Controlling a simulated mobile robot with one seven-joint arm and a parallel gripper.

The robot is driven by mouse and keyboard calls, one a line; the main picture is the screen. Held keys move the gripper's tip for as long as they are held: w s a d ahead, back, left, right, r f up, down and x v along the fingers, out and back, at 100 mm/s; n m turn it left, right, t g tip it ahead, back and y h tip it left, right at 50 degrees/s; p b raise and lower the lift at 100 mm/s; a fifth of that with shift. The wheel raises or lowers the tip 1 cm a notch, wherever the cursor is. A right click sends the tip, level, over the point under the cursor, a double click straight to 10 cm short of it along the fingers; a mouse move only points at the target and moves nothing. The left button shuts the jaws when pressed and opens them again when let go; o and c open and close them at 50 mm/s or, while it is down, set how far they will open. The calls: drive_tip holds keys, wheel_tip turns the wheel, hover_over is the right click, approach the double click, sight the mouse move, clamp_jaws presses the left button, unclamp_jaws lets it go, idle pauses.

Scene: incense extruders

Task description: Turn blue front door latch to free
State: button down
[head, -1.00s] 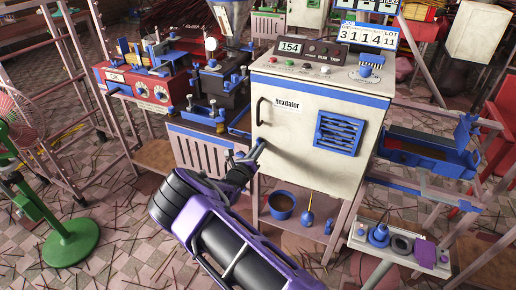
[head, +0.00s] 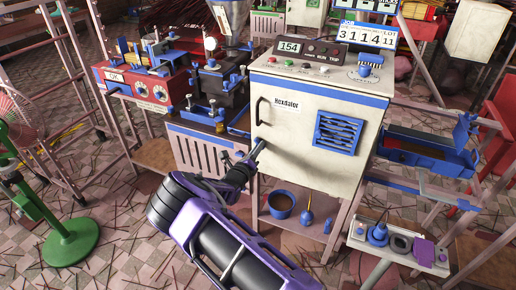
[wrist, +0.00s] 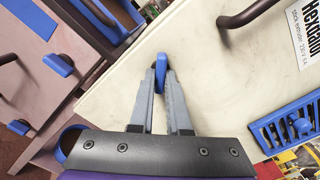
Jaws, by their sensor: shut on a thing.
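The blue front door latch (wrist: 161,64) is a small rounded blue handle on the cream door of the extruder cabinet (head: 290,150), near the door's left edge. In the wrist view, my gripper (wrist: 160,75) has both grey fingers closed on the latch, one on each side, and its rounded tip shows between and beyond them. In the head view, my gripper (head: 258,150) reaches the lower left of the door, and the fingers largely hide the latch. The door looks shut.
A dark door handle (head: 259,111) sits above the latch. A blue vent (head: 339,133) is on the door's right. A blue bucket (head: 281,204) stands on the shelf below. A slatted cabinet (head: 203,155) is close on the left, and a green fan stand (head: 70,243) stands far left.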

drive_tip(key=c, duration=0.9)
unclamp_jaws()
drive_tip(key=shift+s, duration=0.1)
drive_tip(key=p+v, duration=0.1)
drive_tip(key=v, duration=1.6)
drive_tip(key=shift+s+p, duration=0.15)
drive_tip(key=shift+p, duration=0.2)
